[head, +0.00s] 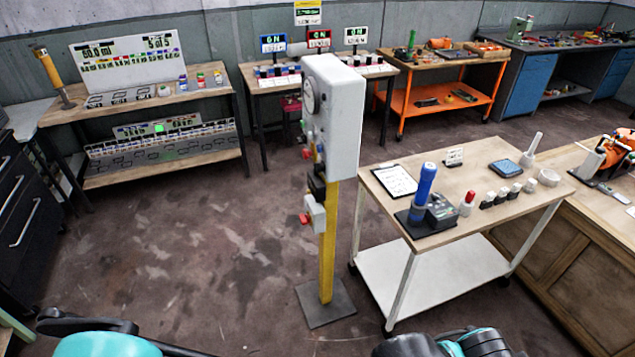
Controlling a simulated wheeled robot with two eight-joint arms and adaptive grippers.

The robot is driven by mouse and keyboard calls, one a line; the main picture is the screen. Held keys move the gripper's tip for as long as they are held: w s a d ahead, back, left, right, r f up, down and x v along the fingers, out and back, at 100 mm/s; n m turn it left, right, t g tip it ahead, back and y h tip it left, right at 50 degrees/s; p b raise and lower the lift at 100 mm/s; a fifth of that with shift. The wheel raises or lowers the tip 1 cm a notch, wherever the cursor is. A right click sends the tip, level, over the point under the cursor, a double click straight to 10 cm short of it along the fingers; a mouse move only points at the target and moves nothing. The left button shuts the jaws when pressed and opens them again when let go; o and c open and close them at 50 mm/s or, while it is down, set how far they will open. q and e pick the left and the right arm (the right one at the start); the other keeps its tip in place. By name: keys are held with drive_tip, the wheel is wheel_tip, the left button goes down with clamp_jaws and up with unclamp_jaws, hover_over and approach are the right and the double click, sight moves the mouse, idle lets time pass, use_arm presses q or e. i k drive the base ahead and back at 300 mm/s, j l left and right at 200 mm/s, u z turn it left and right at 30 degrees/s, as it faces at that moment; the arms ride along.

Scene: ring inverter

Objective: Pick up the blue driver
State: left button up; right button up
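The blue driver (424,188) stands nearly upright on a dark base at the front left of a white-framed cart with a wooden top (455,235). A dark grey boxy device (440,212) with a small display sits right beside its foot. Whether the driver rests in a holder cannot be told. Teal and black parts of my arms show at the bottom left and bottom centre, well short of the cart. No fingertips of either gripper are visible.
A clipboard (395,180), a red-capped bottle (467,203) and several small black-and-white items share the cart top. A grey control box (333,105) on a yellow post (328,245) stands left of the cart. A wooden cabinet (585,235) adjoins it at right. Floor is clear front left.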

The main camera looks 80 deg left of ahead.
sight(429, 171)
drive_tip(key=u, duration=2)
